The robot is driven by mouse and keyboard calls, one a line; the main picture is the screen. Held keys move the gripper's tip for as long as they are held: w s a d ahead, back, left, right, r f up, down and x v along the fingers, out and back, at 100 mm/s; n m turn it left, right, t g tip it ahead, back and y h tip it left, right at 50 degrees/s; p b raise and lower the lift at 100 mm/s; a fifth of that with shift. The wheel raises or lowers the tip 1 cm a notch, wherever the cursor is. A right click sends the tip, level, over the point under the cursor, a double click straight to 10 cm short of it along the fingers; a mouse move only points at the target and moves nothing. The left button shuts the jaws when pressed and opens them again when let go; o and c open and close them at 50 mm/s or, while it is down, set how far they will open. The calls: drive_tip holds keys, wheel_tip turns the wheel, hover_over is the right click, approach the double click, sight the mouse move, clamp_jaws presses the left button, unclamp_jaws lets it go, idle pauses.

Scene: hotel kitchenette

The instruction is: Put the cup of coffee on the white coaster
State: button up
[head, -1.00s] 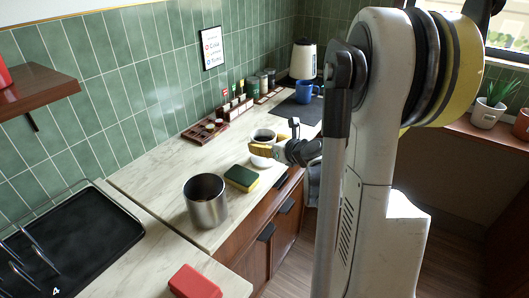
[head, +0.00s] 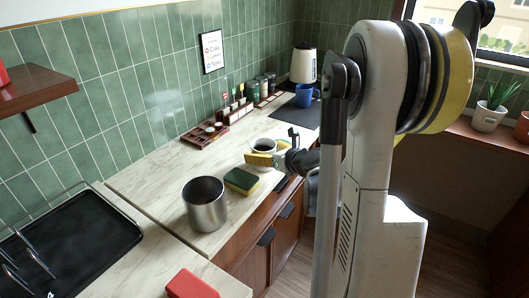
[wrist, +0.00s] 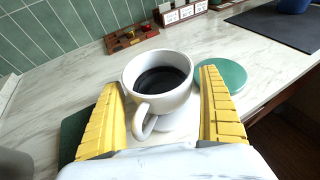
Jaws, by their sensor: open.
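The white cup of dark coffee (wrist: 158,82) stands upright between my gripper's yellow fingers in the wrist view. Its handle points back toward my palm. My gripper (wrist: 165,112) is open, with one finger on each side of the cup. I cannot tell whether either finger touches it. In the head view the cup (head: 265,144) is partly hidden behind a finger of my gripper (head: 272,157). A white surface shows below the cup in the wrist view; I cannot tell whether it is the white coaster. A round green coaster (wrist: 228,75) lies behind the right finger.
A green and yellow sponge (head: 241,180) and a metal canister (head: 205,205) stand near the cup. A wooden tray (head: 205,134) and condiment rack lie along the wall. A blue mug (head: 306,96) stands on a dark mat (head: 296,114) at the back.

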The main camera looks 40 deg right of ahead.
drive_tip(key=d+p+v, duration=0.1)
drive_tip(key=p+v, duration=0.3)
drive_tip(key=v, duration=0.8)
drive_tip(key=s+a+r+n+g, duration=0.1)
drive_tip(key=a+n+g, duration=0.1)
drive_tip(key=a+n, duration=0.6)
drive_tip(key=s+a+n+g+y, duration=0.1)
drive_tip(key=s+a+n+g, duration=0.1)
drive_tip(key=a+n, duration=0.6)
drive_tip(key=s+a+r+n+g, duration=0.1)
drive_tip(key=s+a+n+g, duration=0.1)
drive_tip(key=a+n, duration=0.7)
drive_tip(key=shift+a+r+n+y, duration=0.1)
drive_tip(key=shift+r+n+y, duration=0.1)
drive_tip(key=shift+n, duration=0.45)
drive_tip(key=shift+r+n+y, duration=0.15)
drive_tip(key=shift+n+y, duration=0.05)
drive_tip(key=shift+n, duration=0.45)
drive_tip(key=shift+s+a+r+n+g+h, duration=0.2)
drive_tip(key=shift+s+a+n, duration=0.25)
drive_tip(key=shift+s+n, duration=0.75)
drive_tip(key=shift+s+a+r+n+g+h, duration=0.2)
drive_tip(key=shift+s+a+n, duration=0.25)
drive_tip(key=shift+n, duration=1.4)
drive_tip(key=shift+s+a+r+n+h, duration=0.1)
drive_tip(key=shift+s+a+r+n, duration=0.15)
drive_tip(key=shift+s+a+n, duration=0.9)
drive_tip(key=shift+w+d+n, duration=0.3)
drive_tip(key=shift+d+n, duration=0.1)
drive_tip(key=shift+d, duration=0.25)
